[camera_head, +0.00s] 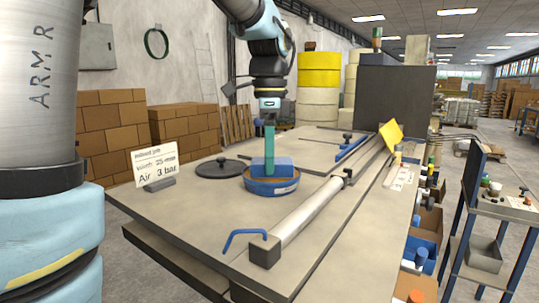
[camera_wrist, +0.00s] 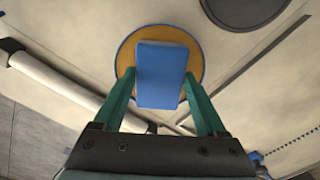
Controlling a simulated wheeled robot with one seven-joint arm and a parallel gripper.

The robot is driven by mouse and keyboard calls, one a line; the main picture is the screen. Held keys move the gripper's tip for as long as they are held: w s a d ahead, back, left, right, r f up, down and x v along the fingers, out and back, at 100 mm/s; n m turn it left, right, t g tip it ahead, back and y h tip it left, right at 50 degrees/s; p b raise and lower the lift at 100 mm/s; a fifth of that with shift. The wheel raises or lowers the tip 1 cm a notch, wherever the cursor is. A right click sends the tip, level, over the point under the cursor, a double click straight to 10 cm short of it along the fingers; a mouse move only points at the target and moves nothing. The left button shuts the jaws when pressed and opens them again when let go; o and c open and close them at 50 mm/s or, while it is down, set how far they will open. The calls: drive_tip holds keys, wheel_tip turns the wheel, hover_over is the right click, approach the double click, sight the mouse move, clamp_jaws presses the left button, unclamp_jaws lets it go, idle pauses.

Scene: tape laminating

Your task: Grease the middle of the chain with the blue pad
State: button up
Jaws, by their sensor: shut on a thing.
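The blue pad (camera_head: 280,166) is an upright block between the green fingers of my gripper (camera_head: 269,152). It also shows in the wrist view (camera_wrist: 162,75), where my gripper (camera_wrist: 160,85) is shut on it from both sides. The pad is in or just above a round blue dish (camera_head: 272,191) with an orange-yellow inside, which shows around the pad in the wrist view (camera_wrist: 127,52). I cannot tell whether the pad touches the dish's bottom.
A black round lid (camera_head: 222,167) lies left of the dish. A sign (camera_head: 156,163) stands at the left. A yellow piece (camera_head: 391,134) rises at the back right. The front left tabletop is clear.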

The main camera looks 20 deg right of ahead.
idle(0.3)
wheel_tip(320, 180, up, 7)
drive_tip(key=p, duration=0.6)
drive_tip(key=shift+p, duration=0.35)
drive_tip(key=shift+f, duration=0.1)
idle(0.3)
